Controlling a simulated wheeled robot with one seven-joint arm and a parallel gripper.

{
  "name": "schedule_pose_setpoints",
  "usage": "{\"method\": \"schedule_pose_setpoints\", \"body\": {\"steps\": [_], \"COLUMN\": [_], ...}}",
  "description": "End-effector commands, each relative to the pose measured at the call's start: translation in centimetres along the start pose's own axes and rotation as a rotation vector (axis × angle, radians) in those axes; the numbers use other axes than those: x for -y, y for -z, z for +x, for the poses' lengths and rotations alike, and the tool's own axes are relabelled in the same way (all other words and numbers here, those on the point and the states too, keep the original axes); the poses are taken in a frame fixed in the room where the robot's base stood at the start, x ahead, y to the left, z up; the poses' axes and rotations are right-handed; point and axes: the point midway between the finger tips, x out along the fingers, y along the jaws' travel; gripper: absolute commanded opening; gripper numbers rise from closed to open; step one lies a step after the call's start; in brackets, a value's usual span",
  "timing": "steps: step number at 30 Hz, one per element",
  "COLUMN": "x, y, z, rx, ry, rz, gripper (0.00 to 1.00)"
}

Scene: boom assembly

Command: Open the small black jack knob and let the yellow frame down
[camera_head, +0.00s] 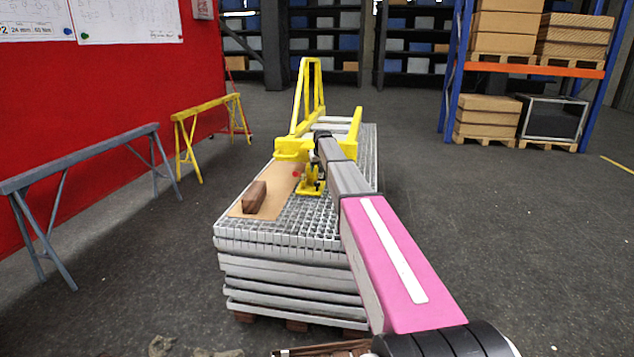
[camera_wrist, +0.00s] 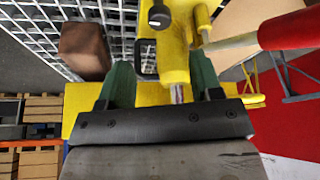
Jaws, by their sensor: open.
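The yellow frame (camera_head: 313,95) stands raised over the grating in the head view, its lower end by a small yellow jack (camera_head: 310,187). In the wrist view, the yellow jack body (camera_wrist: 176,50) and its silver ram show between my gripper's (camera_wrist: 160,65) two green fingers. The fingers are open, and I cannot tell whether they touch the jack. A small black knob (camera_wrist: 160,15) with a pale face sits on the jack, beyond the fingertips at the top. A yellow part of the frame (camera_wrist: 85,97) shows behind the fingers. My arm partly hides the jack area in the head view.
A brown block (camera_head: 255,197) lies on a tan board (camera_head: 245,211) on the stacked gratings (camera_head: 290,242). A red handle (camera_wrist: 290,30) juts from the right near the jack. Grey (camera_head: 85,160) and yellow (camera_head: 188,130) trestles stand left; open floor lies right.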

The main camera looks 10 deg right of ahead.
Motion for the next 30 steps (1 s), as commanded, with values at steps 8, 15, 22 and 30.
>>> {"method": "schedule_pose_setpoints", "body": {"steps": [8,15,22,30], "x": [0.0,0.0,0.0,0.0], "y": [0.1,0.1,0.0,0.0], "z": [4.2,8.3,9.9,9.8], "rx": [0.002,0.002,0.000,0.000], "ry": [0.000,0.000,0.000,0.000], "rz": [0.000,0.000,0.000,0.000], "gripper": [0.59,0.59,0.59,0.40]}}
